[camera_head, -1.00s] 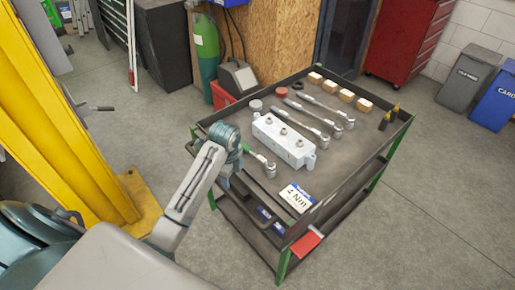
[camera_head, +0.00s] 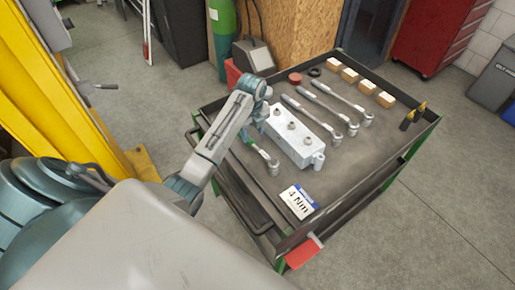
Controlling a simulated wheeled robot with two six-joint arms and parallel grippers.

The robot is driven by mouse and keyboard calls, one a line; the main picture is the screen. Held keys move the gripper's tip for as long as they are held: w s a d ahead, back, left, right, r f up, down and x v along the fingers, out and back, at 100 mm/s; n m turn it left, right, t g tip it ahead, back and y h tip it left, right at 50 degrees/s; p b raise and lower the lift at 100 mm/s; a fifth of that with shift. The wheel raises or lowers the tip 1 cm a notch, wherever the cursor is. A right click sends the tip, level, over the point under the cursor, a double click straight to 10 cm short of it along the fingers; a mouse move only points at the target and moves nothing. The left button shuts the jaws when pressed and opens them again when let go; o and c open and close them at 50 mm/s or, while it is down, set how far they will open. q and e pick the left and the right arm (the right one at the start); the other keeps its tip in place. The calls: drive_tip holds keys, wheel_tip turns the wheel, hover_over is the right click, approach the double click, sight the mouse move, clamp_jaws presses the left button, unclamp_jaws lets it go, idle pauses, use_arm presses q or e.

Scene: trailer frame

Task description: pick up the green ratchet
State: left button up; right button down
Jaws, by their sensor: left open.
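The green ratchet (camera_head: 265,158) lies on the top tray of the cart, left of the grey metal block and behind the 4 Nm card. Its metal head points toward the front right, and its green handle runs back toward my left arm. My left gripper (camera_head: 259,121) is over the tray near the handle end, at the left side of the block. It is open, but its fingers are small and mostly hidden by my wrist. I cannot tell whether it touches the handle. My right gripper is not in view.
The grey block (camera_head: 293,137) with bolts stands close beside the ratchet. Longer metal wrenches (camera_head: 322,113) lie behind it, with wooden blocks (camera_head: 367,85) farther back. A 4 Nm card (camera_head: 298,201) lies in front. The cart's raised rim (camera_head: 335,212) surrounds the tray; its front right is clear.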

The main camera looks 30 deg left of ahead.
sight(252, 142)
use_arm(q)
drive_tip(key=f, duration=0.1)
drive_tip(key=s+f, duration=0.1)
drive_tip(key=f+p, duration=0.1)
drive_tip(key=shift+s+d+f, duration=0.1)
drive_tip(key=shift+s+d, duration=0.05)
drive_tip(key=shift+d, duration=0.1)
drive_tip(key=shift+w+f, duration=0.2)
drive_tip(key=shift+f, duration=0.35)
drive_tip(key=shift+r, duration=0.1)
clamp_jaws()
